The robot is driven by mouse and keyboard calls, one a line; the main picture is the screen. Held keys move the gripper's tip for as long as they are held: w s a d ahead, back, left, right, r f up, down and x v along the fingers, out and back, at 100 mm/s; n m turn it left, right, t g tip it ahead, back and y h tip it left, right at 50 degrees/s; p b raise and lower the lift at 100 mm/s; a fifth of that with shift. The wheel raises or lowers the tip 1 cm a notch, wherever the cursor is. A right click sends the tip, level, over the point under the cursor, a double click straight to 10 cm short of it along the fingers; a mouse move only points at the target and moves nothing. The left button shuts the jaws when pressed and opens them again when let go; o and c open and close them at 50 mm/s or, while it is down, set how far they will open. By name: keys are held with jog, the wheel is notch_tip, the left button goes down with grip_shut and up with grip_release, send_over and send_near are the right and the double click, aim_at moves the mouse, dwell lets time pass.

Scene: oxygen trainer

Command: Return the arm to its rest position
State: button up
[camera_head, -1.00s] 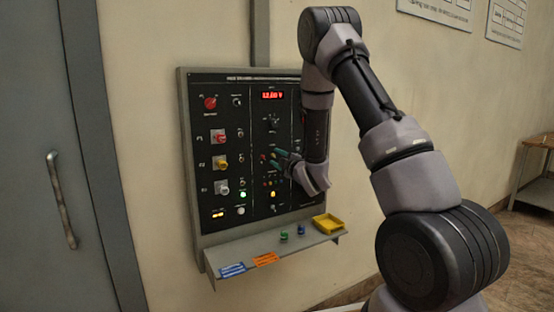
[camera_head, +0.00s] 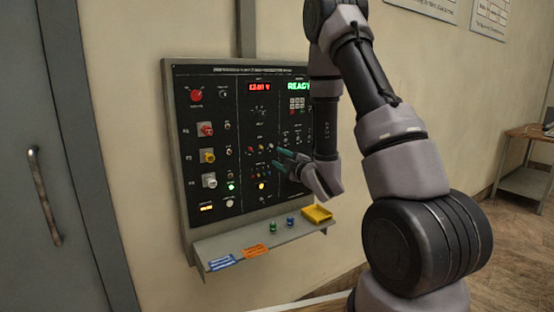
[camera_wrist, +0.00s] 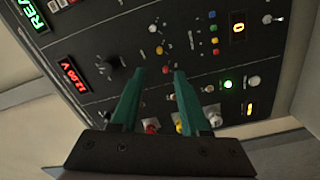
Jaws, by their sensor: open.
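My gripper (camera_head: 278,158) is open and empty in front of the middle of the wall control panel (camera_head: 181,121). Its two green fingers also show in the wrist view (camera_wrist: 171,78), spread apart and pointing at the panel face. Small coloured knobs or jacks lie beyond the fingertips. I cannot tell whether a fingertip touches the panel. My arm (camera_head: 400,168) reaches in from the right and hides the panel's right part. A red display (camera_head: 260,87) reads about 12 V, and a green display (camera_head: 298,86) shows "READY", partly hidden in the head view.
A shelf (camera_head: 232,247) under the panel holds a yellow tray (camera_head: 318,214), a green piece (camera_head: 273,227), a blue piece (camera_head: 290,221), and blue and orange tags (camera_head: 256,251). A grey door (camera_head: 62,130) stands left. A table (camera_head: 528,178) stands far right.

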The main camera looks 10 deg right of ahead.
jog(key=s+d+r+m+g+h, duration=0.2)
jog(key=d+r+m+h, duration=0.15)
jog(key=r+m, duration=0.25)
jog(key=s+d+r+m+g+h, duration=0.2)
jog(key=d+r+m, duration=0.2)
jog(key=r+m, duration=0.3)
jog(key=s+a+r+m+g, duration=0.1)
jog(key=s+m+g, duration=0.1)
jog(key=s, duration=0.6)
jog(key=s+a+r+m+g+y, duration=0.1)
jog(key=s+a+r+m+g, duration=0.1)
jog(key=s, duration=0.7)
jog(key=s+a+r+m+g+y, duration=0.1)
jog(key=s+m, duration=0.3)
jog(key=s, duration=0.4)
jog(key=shift+s+a+r+g, duration=0.35)
jog(key=shift+a+r+g, duration=0.2)
jog(key=shift+r, duration=0.2)
dwell(0.5)
